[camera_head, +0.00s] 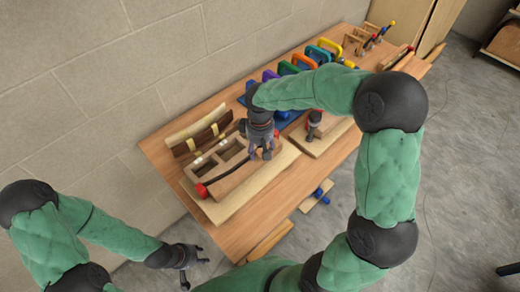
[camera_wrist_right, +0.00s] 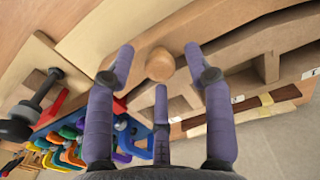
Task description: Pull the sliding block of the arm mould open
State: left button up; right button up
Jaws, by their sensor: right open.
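The arm mould (camera_head: 232,184) is a pale wooden form with open compartments and a curved front, lying on a board at the table's near left. A red end piece (camera_head: 202,190) shows at its left end. My right gripper (camera_head: 262,152) is over the mould's right end, fingers pointing down. In the right wrist view, a round wooden knob (camera_wrist_right: 160,65) on the mould sits between its spread fingers (camera_wrist_right: 160,72), with no clear contact. Which part is the sliding block is hard to tell. My left gripper (camera_head: 192,262) hangs open and empty off the table's near-left edge.
Wood strips (camera_head: 200,135) stand behind the mould. A second board with a red-handled clamp (camera_head: 314,120) lies to its right; this clamp also shows in the wrist view (camera_wrist_right: 35,100). Several coloured clamps (camera_head: 290,68) stand farther back. A brick wall (camera_head: 120,80) runs behind the table.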

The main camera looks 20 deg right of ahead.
grip_shut()
jog(key=shift+s+d, duration=0.3)
jog(key=shift+s, duration=0.55)
jog(key=shift+s+d, duration=0.3)
jog(key=shift+s, duration=0.5)
grip_release()
notch_tip(320, 180, up, 12)
jog(key=shift+f, duration=0.1)
